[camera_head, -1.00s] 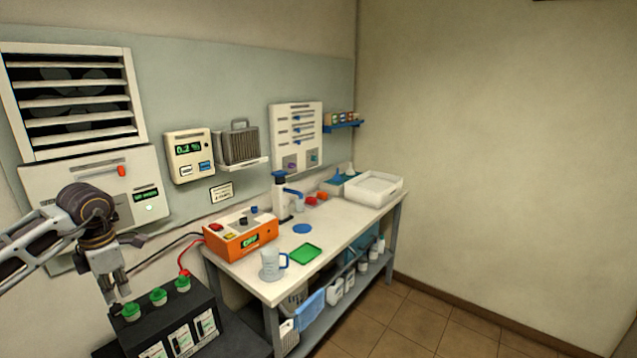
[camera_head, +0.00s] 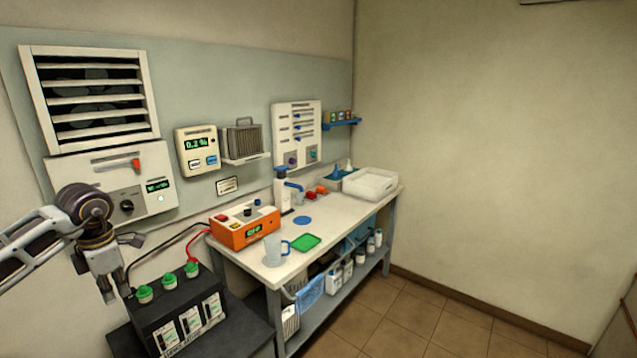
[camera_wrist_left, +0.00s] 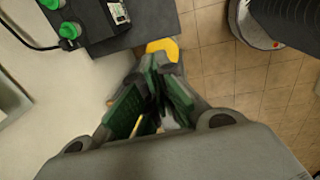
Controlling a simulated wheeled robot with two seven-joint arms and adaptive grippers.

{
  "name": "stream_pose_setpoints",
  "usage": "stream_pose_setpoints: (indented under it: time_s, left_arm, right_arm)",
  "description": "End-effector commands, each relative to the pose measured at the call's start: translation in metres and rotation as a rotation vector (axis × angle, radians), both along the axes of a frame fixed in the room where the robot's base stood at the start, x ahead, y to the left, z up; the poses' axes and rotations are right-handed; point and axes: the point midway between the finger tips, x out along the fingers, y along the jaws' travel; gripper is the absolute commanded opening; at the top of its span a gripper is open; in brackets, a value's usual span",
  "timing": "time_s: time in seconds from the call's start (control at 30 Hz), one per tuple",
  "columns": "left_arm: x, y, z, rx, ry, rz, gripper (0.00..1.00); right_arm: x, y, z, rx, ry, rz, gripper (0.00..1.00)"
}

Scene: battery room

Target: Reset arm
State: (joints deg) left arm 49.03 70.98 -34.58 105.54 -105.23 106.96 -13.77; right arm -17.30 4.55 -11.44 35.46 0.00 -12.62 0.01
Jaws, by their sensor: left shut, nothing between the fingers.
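My left gripper (camera_head: 110,292) comes in from the left in the head view. It hangs with its fingers pointing down, in front of the wall and just left of the black battery (camera_head: 175,310) with green caps. In the left wrist view its dark green finger pads (camera_wrist_left: 152,100) are together with nothing between them. The battery also shows at the top left of the left wrist view (camera_wrist_left: 100,18), apart from the fingers. My right gripper is in neither view.
A workbench (camera_head: 345,215) stands right of the battery, with an orange charger (camera_head: 245,228), a clear jug (camera_head: 273,250) and a green tray (camera_head: 306,243) on it. A vent (camera_head: 90,95) and a control panel (camera_head: 115,185) are on the wall. The tiled floor (camera_head: 430,315) at right is clear.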

Motion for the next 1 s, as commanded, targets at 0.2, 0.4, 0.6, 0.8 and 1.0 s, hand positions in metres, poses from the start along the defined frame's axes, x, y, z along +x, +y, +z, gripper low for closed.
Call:
stream_pose_setpoints:
  time_s: [0.2, 0.4, 0.6, 0.8, 1.0]
  left_arm:
    - [0.005, -0.008, -0.009, -0.044, 0.001, -0.001, 0.0]
    - [0.011, -0.021, -0.021, -0.108, 0.002, -0.003, 0.0]
    - [0.022, -0.042, -0.04, -0.223, 0.004, 0.003, 0.0]
    - [0.037, -0.075, -0.066, -0.394, 0.007, 0.029, 0.0]
    - [0.058, -0.125, -0.105, -0.681, 0.014, 0.12, 0.0]
  right_arm:
    - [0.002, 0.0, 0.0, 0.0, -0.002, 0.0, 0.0]
    - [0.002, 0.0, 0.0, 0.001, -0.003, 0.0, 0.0]
    - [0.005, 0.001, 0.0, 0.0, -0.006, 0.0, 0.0]
    - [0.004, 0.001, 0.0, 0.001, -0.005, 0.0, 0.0]
    - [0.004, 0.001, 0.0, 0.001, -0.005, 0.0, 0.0]
